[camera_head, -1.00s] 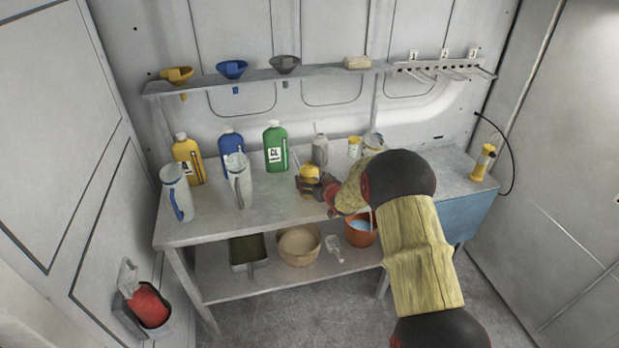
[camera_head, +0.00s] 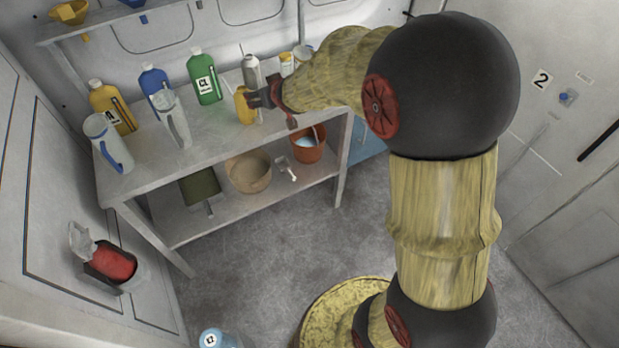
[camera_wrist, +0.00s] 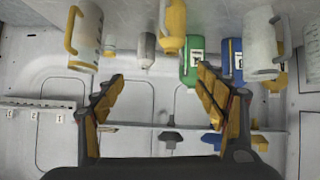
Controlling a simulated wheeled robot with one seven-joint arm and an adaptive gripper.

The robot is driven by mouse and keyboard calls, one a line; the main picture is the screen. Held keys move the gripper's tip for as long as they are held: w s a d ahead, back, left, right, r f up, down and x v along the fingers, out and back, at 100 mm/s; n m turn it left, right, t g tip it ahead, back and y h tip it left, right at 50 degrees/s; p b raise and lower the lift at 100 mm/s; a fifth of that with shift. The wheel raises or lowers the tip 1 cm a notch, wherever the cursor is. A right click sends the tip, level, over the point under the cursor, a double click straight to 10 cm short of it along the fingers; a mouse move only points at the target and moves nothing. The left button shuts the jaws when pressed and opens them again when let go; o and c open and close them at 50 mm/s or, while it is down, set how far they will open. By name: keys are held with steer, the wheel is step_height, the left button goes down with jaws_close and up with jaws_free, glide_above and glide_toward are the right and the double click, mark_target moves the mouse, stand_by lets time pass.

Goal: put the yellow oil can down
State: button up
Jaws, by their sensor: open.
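The yellow oil can (camera_head: 244,107) stands on the workbench top near its front edge, right of the white jugs. In the wrist view the yellow can (camera_wrist: 172,28) is at the top, between and beyond the fingers. My gripper (camera_head: 258,97) is just right of the can in the head view and partly overlaps it. In the wrist view my gripper (camera_wrist: 162,74) has its two fingers spread wide with nothing between their tips. I cannot tell whether a finger still touches the can.
The workbench (camera_head: 165,172) also holds a green bottle (camera_head: 203,75), a blue bottle (camera_head: 154,78), a yellow bottle (camera_head: 110,110) and a grey can (camera_head: 251,70) behind the oil can. An orange bucket (camera_head: 308,150) stands on the lower shelf.

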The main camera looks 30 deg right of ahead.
steer(key=s+a+r+g, duration=0.1)
steer(key=s+r, duration=0.3)
steer(key=s, duration=0.6)
steer(key=s+a+r+g, duration=0.2)
steer(key=s+r, duration=0.2)
steer(key=s, duration=0.6)
steer(key=s+a+f+g, duration=0.1)
steer(key=s+a, duration=0.3)
steer(key=s, duration=1.5)
steer(key=shift+s+m+g+y, duration=0.3)
steer(key=shift+s+g+y, duration=0.1)
steer(key=shift+g, duration=0.4)
steer(key=shift+f, duration=0.2)
steer(key=shift+f+b, duration=0.8)
steer(key=shift+b, duration=0.15)
steer(key=shift+o, duration=0.4)
